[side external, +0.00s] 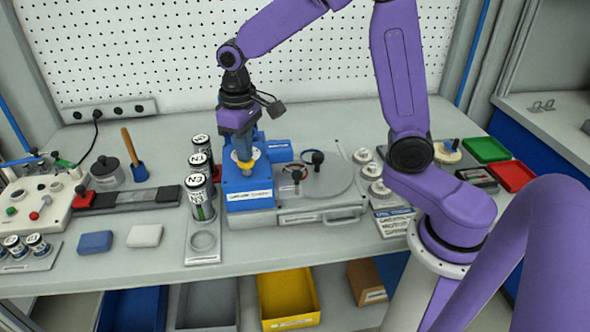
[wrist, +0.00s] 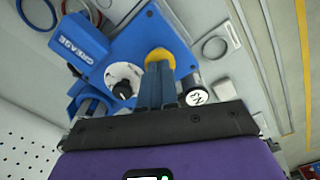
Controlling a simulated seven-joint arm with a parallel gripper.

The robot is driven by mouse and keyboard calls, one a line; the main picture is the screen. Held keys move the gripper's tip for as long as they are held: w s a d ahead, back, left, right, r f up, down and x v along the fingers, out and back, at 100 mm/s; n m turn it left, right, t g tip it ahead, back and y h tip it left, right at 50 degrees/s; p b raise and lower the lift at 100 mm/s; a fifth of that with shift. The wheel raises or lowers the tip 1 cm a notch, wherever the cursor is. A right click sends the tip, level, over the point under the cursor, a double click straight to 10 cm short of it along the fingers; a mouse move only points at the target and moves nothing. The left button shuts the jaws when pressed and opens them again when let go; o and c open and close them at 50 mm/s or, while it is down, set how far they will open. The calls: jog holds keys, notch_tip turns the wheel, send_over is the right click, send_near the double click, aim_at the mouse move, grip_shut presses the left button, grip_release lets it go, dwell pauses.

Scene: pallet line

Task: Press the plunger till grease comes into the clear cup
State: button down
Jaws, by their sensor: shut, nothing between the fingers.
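The blue grease dispenser (side external: 236,181) stands on the bench, with a white label on its front. In the wrist view its blue block lettered GREASE (wrist: 82,40) shows at the upper left. The yellow plunger (wrist: 160,55) rises from the blue top plate (wrist: 137,38); in the side view it shows small at the fingertips (side external: 245,164). My gripper (wrist: 158,68) is shut and empty, pointing down over the plunger. Its fingertips overlap the yellow cap in the picture; I cannot tell whether they touch. I cannot make out the clear cup or any grease.
A white dial with a black knob (wrist: 124,82) sits beside the plunger. Several N3 cans (side external: 196,184) stand close at the left. A grey plate with a round lid (side external: 320,180) lies at the right. Blue (side external: 95,242) and white (side external: 145,235) blocks lie at the front left.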

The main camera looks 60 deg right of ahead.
jog(key=shift+r, duration=2.85)
jog(key=s+d+f+n, duration=0.2)
jog(key=s+n, duration=0.2)
jog(key=s, duration=0.9)
jog(key=s+d+f+n, duration=0.2)
jog(key=s+n, duration=0.3)
jog(key=s, duration=0.8)
jog(key=shift+s+f+n, duration=0.3)
jog(key=shift+f, duration=0.2)
